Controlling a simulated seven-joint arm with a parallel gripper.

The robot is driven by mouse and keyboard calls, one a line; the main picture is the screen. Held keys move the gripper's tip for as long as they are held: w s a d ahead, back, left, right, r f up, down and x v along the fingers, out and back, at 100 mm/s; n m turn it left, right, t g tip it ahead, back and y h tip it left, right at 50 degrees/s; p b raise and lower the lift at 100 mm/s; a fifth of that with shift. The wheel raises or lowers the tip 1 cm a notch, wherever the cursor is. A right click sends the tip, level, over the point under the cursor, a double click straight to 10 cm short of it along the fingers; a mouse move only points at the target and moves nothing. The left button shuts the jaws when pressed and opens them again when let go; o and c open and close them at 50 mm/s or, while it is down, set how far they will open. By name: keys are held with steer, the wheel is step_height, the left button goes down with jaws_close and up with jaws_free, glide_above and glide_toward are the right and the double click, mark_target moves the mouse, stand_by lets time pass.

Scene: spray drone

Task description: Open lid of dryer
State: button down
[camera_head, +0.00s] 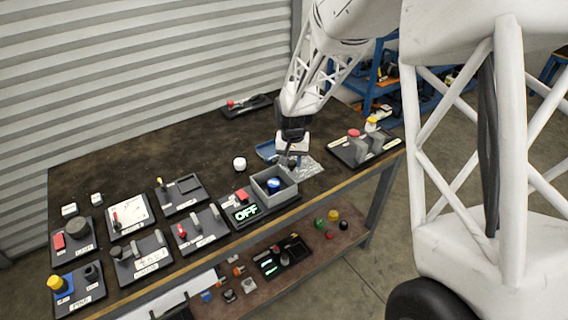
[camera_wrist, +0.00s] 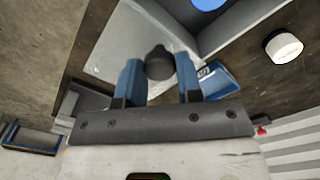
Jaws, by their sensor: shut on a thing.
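The dryer is a grey open-topped box (camera_head: 262,193) with a green "OFF" display (camera_head: 246,213) on its front side, near the table's front edge. A blue round thing (camera_head: 274,184) lies inside the box; its edge also shows in the wrist view (camera_wrist: 207,3). My gripper (camera_wrist: 160,75) has its blue fingers shut on a dark round knob (camera_wrist: 159,62). A pale grey plate, apparently the lid (camera_wrist: 108,48), shows under the knob, beside the box wall. In the head view my gripper (camera_head: 291,160) is behind and right of the box, and its fingers partly hide the knob.
A white round cap (camera_head: 239,163) and a blue tray (camera_head: 266,150) stand behind the box. A black stand with red and yellow knobs (camera_head: 362,146) is to the right. Several labelled panels (camera_head: 150,255) fill the left.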

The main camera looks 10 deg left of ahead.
steer(key=c, duration=0.8)
jaws_free()
steer(key=shift+r, duration=0.15)
steer(key=shift+r, duration=3.75)
